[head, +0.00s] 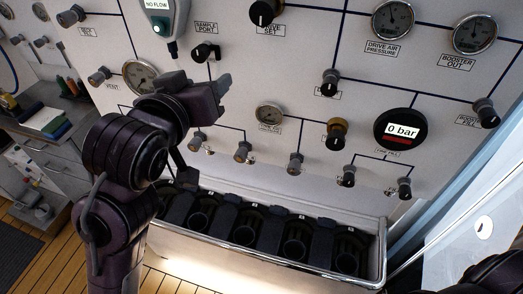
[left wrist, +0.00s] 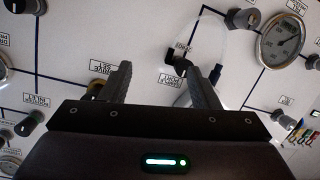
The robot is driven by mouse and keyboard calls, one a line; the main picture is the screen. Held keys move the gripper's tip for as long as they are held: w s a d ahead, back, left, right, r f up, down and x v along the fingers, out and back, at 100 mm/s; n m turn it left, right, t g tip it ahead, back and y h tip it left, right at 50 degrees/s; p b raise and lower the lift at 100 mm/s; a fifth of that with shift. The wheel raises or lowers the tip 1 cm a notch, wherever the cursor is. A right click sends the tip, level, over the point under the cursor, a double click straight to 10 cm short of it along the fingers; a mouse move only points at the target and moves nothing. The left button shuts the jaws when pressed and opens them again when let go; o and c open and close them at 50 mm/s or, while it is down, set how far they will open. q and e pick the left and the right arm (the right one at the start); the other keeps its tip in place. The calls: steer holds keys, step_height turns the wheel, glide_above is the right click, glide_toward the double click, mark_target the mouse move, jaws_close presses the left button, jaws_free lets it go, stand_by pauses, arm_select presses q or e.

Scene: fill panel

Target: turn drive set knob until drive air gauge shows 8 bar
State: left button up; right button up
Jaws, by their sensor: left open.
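The drive set knob (head: 264,12) is a black round knob at the top of the panel in the head view. The drive air pressure gauge (head: 392,20) is right of it; its needle is too small to read. My left gripper (head: 222,88) is in front of the panel, below and left of the drive set knob, apart from it. In the left wrist view, which is upside down, its two fingers (left wrist: 165,80) stand apart with nothing gripped. A knob partly hidden by the left finger there seems to be the drive set knob (left wrist: 96,86). My right gripper is not in view.
A hanging handheld device (head: 163,20) reading NO FLOW and the sample port fitting (head: 206,51) are close to my left gripper. A round display (head: 400,130) reads 0 bar. Below, a trough (head: 380,262) holds several dark cylinder slots. Other knobs and gauges crowd the panel.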

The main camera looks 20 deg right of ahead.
mark_target(261, 14)
arm_select(q)
steer(key=s+d+r+m+t+h, duration=0.1)
steer(key=s+d+r+m+h, duration=0.15)
steer(key=d+r, duration=0.5)
steer(key=shift+n+h, duration=0.25)
steer(key=w+d+p, duration=0.1)
steer(key=w+r, duration=0.1)
steer(key=w, duration=0.1)
steer(key=w+d+r+p, duration=0.1)
steer(key=shift+w+d+r+p, duration=0.15)
steer(key=shift+w+d+p, duration=0.1)
steer(key=shift+d+p, duration=0.1)
steer(key=shift+w+d, duration=0.4)
steer(key=shift+w, duration=0.1)
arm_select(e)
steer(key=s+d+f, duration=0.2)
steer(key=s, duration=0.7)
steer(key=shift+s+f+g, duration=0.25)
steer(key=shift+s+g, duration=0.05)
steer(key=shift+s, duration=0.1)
arm_select(q)
steer(key=c, duration=0.9)
steer(key=shift+c, duration=0.2)
